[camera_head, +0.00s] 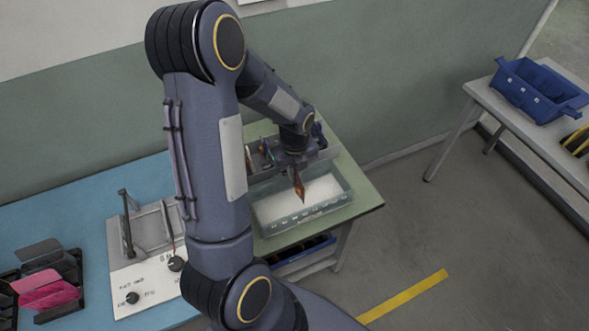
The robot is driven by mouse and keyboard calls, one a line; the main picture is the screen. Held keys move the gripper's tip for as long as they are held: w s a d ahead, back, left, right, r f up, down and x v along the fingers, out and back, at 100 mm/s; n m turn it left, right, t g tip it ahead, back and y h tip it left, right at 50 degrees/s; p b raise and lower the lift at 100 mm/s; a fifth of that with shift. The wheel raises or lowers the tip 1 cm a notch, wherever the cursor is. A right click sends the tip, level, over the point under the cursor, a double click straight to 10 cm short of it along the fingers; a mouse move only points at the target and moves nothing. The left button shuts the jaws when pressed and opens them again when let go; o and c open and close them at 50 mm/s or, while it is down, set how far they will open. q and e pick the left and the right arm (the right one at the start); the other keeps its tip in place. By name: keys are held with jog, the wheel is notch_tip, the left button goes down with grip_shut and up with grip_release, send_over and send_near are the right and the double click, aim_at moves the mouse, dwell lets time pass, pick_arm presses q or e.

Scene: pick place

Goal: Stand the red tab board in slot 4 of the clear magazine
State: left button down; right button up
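The clear magazine (318,213) is a see-through, teal-tinted box with a white floor on the green-topped table. Small marks run along its front wall, too small to read as slot numbers. The board's lower tip appears over the magazine's inside; whether it touches anything cannot be told.
A grey bin (322,152) with several small items stands directly behind the magazine. My arm hides part of the green table (366,193). A control panel (150,285) and a black rack with pink and grey plates (50,290) are left. A blue crate (538,88) sits far right.

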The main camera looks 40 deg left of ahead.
aim_at(294, 185)
pick_arm(q)
jog(key=shift+f+b, duration=0.6)
jog(key=shift+f, duration=0.45)
jog(key=shift+f, duration=0.25)
jog(key=shift+b, duration=0.3)
jog(key=shift+f+b, duration=0.75)
jog(key=shift+f, duration=0.25)
jog(key=shift+f, duration=0.15)
jog(key=shift+f+b, duration=0.65)
jog(key=shift+b, duration=0.05)
jog(key=shift+f, duration=0.1)
jog(key=shift+f+b, duration=0.6)
jog(key=shift+f, duration=0.05)
